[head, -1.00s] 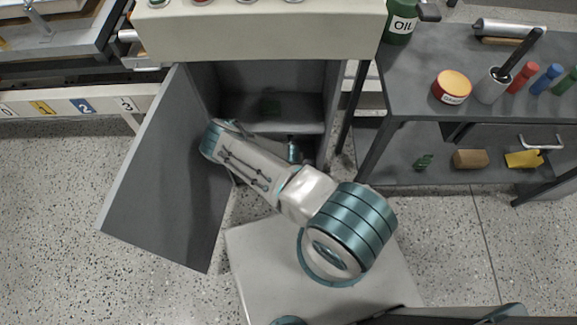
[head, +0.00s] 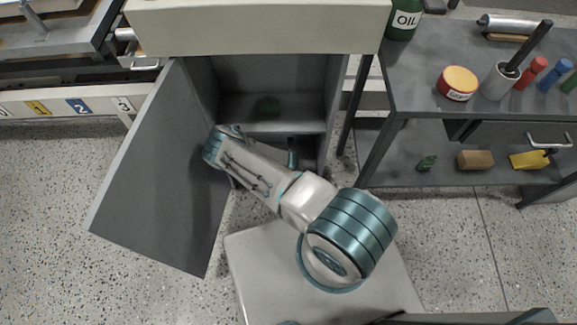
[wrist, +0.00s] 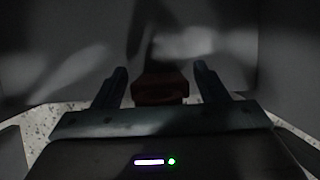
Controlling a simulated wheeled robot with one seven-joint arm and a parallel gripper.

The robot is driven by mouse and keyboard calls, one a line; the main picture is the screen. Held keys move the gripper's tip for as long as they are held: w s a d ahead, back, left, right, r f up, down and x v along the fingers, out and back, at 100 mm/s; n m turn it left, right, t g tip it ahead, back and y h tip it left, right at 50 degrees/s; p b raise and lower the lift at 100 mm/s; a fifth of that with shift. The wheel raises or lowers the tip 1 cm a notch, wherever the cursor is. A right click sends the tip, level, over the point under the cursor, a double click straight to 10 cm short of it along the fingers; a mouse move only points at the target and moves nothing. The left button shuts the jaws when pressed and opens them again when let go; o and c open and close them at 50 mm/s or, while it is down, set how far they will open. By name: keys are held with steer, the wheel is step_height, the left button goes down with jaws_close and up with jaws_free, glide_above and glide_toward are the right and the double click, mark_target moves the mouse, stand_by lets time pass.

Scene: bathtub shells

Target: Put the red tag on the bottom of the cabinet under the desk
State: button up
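The grey cabinet (head: 331,100) under the cream desk (head: 255,28) stands open, its door (head: 160,180) swung out to the left. A shelf (head: 245,112) splits it into an upper and a lower compartment. My arm reaches into the lower compartment, and my gripper is hidden in the head view. In the dark wrist view, my gripper (wrist: 160,82) has its fingers apart, with the dark red tag (wrist: 160,88) between them. Narrow gaps seem to show on both sides of the tag. Whether it touches the cabinet bottom is hard to tell.
To the right, a grey workbench (head: 430,80) holds a red tin, a cup and several coloured bottles. Its lower shelf carries a brown block (head: 475,160) and a yellow item (head: 528,160).

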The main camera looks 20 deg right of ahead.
steer(key=shift+r, duration=0.35)
steer(key=p+v, duration=0.3)
steer(key=v, duration=0.8)
steer(key=shift+s+r+p, duration=0.25)
steer(key=shift+p, duration=0.1)
steer(key=shift+s+a, duration=0.1)
steer(key=shift+s, duration=0.05)
